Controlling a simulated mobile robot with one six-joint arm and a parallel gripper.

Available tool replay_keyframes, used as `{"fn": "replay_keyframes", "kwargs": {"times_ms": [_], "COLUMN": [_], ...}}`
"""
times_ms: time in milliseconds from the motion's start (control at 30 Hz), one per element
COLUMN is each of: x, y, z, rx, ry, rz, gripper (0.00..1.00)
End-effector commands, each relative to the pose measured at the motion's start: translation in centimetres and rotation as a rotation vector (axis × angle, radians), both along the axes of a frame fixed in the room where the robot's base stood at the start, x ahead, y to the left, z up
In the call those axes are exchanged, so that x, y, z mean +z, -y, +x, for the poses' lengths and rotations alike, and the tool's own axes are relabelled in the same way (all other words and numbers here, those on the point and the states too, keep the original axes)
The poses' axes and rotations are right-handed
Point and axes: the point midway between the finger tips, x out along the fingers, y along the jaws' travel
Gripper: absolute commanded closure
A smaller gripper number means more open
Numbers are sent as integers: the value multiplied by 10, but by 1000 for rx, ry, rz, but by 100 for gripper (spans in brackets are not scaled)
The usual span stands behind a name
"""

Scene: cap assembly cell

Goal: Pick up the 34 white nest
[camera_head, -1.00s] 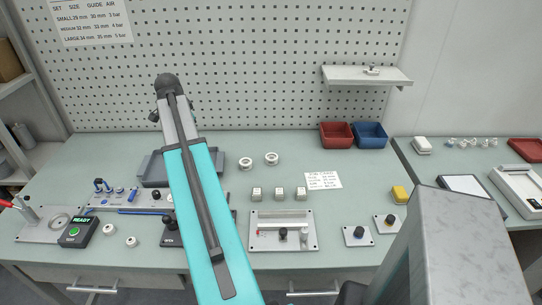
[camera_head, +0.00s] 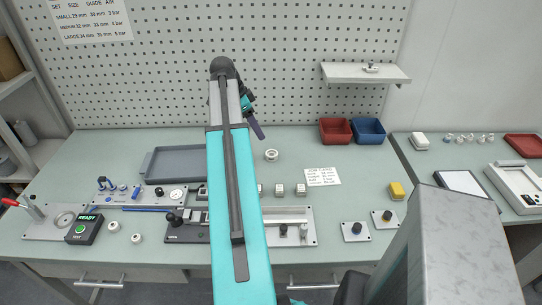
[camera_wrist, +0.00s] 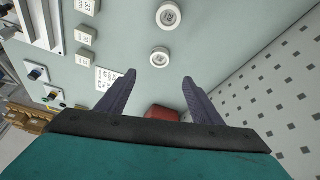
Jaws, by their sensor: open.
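Two round white nests with hollow centres lie on the green bench. One nest (camera_wrist: 160,57) is just beyond my fingertips in the wrist view; it also shows in the head view (camera_head: 271,155). The other nest (camera_wrist: 168,15) is farther up in the wrist view and hidden behind my arm in the head view. I cannot read a size number on either. My gripper (camera_wrist: 160,76) is open and empty, its two dark fingers apart above the bench. In the head view one finger (camera_head: 256,130) shows behind my arm, left of the visible nest.
Small white labelled blocks (camera_head: 301,190) stand in a row in front of the nests, beside a printed card (camera_head: 322,177). Red (camera_head: 335,131) and blue (camera_head: 369,131) bins stand right, near the pegboard (camera_head: 300,60). A grey tray (camera_head: 165,165) is left of my arm.

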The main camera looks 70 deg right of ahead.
Motion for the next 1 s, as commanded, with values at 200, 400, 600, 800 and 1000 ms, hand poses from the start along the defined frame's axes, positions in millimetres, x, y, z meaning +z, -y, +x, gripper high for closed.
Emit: {"fn": "replay_keyframes", "kwargs": {"times_ms": [200, 400, 600, 800, 1000], "x": [-8, -25, -45, -63, -77], "y": [1, 6, 11, 16, 19], "z": [-2, -8, -14, -19, -23], "rx": [1, 1, 2, 3, 4], "ry": [0, 0, 0, 0, 0], "rz": [2, 2, 1, 0, -1], "gripper": [40, 40, 40, 40, 40]}}
